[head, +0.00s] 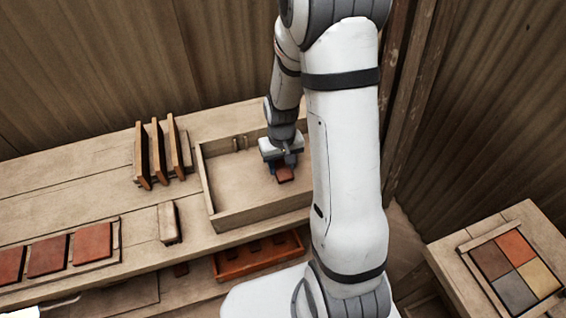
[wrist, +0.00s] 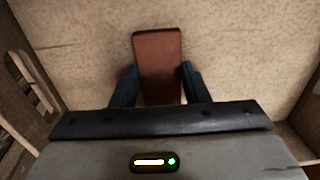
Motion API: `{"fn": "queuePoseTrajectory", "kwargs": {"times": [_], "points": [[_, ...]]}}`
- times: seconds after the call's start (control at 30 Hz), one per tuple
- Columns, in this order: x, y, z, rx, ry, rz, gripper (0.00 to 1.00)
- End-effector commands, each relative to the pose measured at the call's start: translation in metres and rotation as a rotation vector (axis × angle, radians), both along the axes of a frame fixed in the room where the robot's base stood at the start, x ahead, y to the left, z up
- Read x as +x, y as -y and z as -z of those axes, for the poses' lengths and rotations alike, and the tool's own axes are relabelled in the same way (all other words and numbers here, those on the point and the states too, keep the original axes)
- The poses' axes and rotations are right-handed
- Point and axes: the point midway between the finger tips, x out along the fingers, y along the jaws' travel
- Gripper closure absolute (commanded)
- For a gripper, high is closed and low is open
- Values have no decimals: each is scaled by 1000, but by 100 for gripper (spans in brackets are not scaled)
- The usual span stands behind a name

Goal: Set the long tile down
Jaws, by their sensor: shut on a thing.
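The long tile (wrist: 158,55) is a reddish-brown slab between the two dark fingers of my gripper (wrist: 158,86) in the wrist view. It points away from the gripper body, and its near end is hidden by that body. In the head view the tile (head: 285,174) shows as a small red-brown piece under my gripper (head: 284,162), inside the shallow wooden tray (head: 236,217). My gripper is shut on the tile. I cannot tell whether the tile touches the tray floor.
Upright tiles (head: 158,152) stand in a rack left of the tray. Red square tiles (head: 91,243) lie in a row at the lower left. A pale block (head: 169,223) sits near the tray, and an orange tray (head: 236,264) lies below. A four-colour tile panel (head: 516,292) is at right.

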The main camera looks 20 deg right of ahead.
Motion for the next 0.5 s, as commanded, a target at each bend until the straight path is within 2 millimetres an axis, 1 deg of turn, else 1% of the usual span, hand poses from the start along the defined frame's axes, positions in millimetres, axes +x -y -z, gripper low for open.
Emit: {"fn": "queuePoseTrajectory", "kwargs": {"times": [0.4,0.43,0.5], "points": [[0,0,8,0,1,1,84],[0,0,7,0,1,1,57],[0,1,6,0,1,1,51]]}}
